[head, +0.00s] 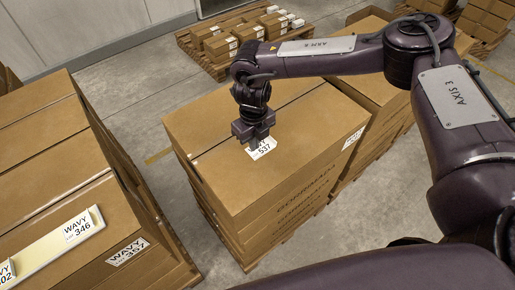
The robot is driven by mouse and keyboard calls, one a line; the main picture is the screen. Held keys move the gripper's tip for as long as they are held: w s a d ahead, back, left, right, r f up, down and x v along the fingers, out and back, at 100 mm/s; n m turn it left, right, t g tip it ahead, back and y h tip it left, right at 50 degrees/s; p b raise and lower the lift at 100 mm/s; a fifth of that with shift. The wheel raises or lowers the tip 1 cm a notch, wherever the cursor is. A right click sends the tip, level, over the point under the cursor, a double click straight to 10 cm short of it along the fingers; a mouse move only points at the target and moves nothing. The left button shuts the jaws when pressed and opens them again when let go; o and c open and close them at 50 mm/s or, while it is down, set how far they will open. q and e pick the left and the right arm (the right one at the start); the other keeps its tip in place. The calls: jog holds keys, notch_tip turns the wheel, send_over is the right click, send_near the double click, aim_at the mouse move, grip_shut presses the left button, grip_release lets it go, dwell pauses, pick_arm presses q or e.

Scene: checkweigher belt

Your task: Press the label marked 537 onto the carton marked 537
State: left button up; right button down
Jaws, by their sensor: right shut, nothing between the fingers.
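The label marked 537 (264,150) is white and lies flat on the top of a large brown carton (232,187) in the middle of the view. My right gripper (254,138) is shut and points down at the label's upper left, hiding part of it. I cannot tell whether the fingertips touch the label. A white label (353,137) is on the carton's side near its right end; its number is too small to read. My left gripper is not in view.
At the left, another carton stack bears a label marked 357 (127,252). A pale strip (45,250) on it holds a label marked 346 (80,228) and one cut off by the edge. Pallets of small boxes (222,45) stand behind. Bare floor separates the stacks.

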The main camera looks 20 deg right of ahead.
jog(key=shift+f+b, duration=0.6)
jog(key=shift+f, duration=0.25)
dwell(0.8)
jog(key=shift+r, duration=0.1)
dwell(0.3)
notch_tip(320, 180, up, 7)
jog(key=p, duration=0.5)
jog(key=shift+a, duration=0.1)
dwell(0.4)
